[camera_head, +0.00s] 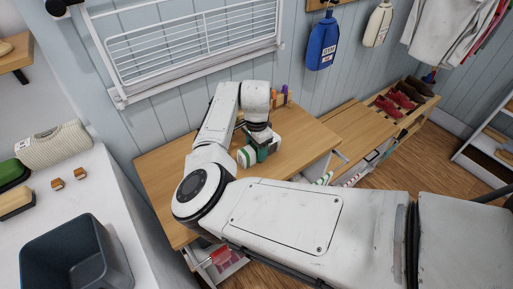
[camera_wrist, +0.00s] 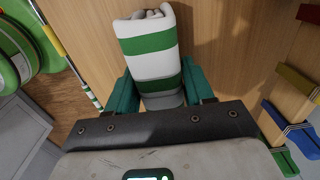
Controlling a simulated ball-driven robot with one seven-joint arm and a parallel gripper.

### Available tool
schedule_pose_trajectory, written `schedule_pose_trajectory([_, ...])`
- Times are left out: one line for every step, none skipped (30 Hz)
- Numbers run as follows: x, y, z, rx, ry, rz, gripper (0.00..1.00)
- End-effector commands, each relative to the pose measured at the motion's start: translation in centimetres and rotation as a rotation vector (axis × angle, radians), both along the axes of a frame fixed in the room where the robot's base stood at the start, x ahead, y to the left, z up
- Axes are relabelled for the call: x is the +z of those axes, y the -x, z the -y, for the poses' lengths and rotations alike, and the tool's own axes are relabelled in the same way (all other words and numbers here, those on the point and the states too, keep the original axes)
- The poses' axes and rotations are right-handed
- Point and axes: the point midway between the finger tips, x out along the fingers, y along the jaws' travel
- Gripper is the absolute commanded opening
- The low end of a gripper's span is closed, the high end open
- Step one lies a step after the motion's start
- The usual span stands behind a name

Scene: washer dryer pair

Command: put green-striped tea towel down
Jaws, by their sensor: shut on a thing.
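The green-striped tea towel (camera_wrist: 150,65) is a rolled white cloth with broad green bands. In the wrist view it lies between the teal fingers of my gripper (camera_wrist: 162,88), which is shut on it. Its far end shows white folds, over the wooden top. In the head view the towel (camera_head: 246,156) shows as a small white and green piece at my gripper (camera_head: 262,152), low over the wooden table (camera_head: 160,175). I cannot tell whether the towel touches the table.
Wooden clothespins or clips with coloured ends (camera_wrist: 290,125) stand at the right in the wrist view. A wall drying rack (camera_head: 190,50) hangs behind the table. A white counter at the left holds a dark grey bin (camera_head: 75,260). The table's left part is bare.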

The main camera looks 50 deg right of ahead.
Motion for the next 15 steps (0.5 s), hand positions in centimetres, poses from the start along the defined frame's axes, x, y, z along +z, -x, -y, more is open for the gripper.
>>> schedule_pose_trajectory([0.03,-0.01,0.00,0.000,0.000,0.000,0.21])
schedule_pose_trajectory([0.02,0.00,0.00,0.000,0.000,0.000,0.21])
schedule_pose_trajectory([-0.06,0.00,0.00,0.001,0.000,0.000,0.21])
schedule_pose_trajectory([-0.15,0.01,0.01,0.001,0.001,0.000,0.21])
schedule_pose_trajectory([-0.26,0.02,0.00,0.001,0.001,-0.001,0.21])
schedule_pose_trajectory([-0.38,0.03,0.01,0.001,0.001,-0.001,0.21])
schedule_pose_trajectory([-0.27,0.01,0.00,0.000,0.001,-0.001,0.55])
schedule_pose_trajectory([-0.26,0.01,0.00,0.000,0.000,-0.001,0.58])
schedule_pose_trajectory([-0.26,0.02,-0.01,0.001,0.000,-0.001,0.61])
schedule_pose_trajectory([-0.25,0.02,-0.01,0.000,0.000,-0.001,0.64])
schedule_pose_trajectory([-0.25,0.02,-0.01,0.001,0.000,-0.001,0.67])
schedule_pose_trajectory([-0.25,0.02,-0.01,0.001,0.000,0.000,0.71])
schedule_pose_trajectory([-0.25,0.02,-0.01,0.001,0.000,0.000,0.74])
schedule_pose_trajectory([-0.24,0.01,0.00,0.001,0.000,0.000,0.77])
schedule_pose_trajectory([-0.24,0.01,0.00,0.001,0.000,0.000,0.77])
